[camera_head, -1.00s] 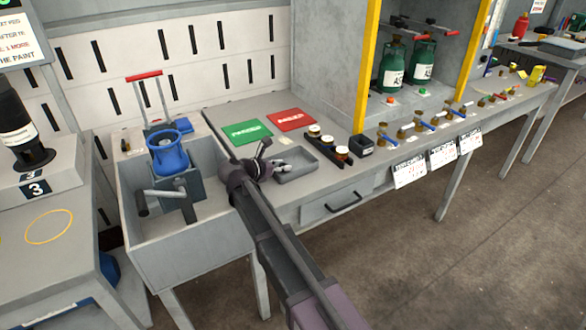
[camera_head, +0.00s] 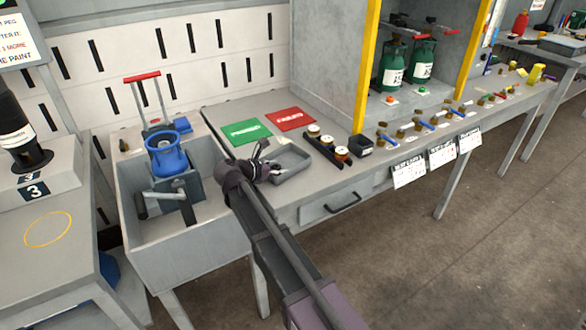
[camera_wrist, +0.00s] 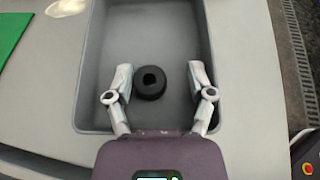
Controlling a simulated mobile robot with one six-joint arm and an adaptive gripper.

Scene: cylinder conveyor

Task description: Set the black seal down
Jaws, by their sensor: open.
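The black seal (camera_wrist: 150,82) is a short black ring with a round hole. In the wrist view it lies flat on the floor of the grey tray (camera_wrist: 100,52), near the tray's near end. My gripper (camera_wrist: 158,80) is open, with one finger on each side of the seal and a gap to both. In the head view the gripper (camera_head: 262,165) is at the left side of the grey tray (camera_head: 290,166). The seal cannot be made out there.
A green mat (camera_head: 247,132) and a red mat (camera_head: 290,119) lie behind the tray. A black rack (camera_head: 327,147) with several small round parts stands to its right. A sink with a blue cylinder (camera_head: 166,155) is on the left.

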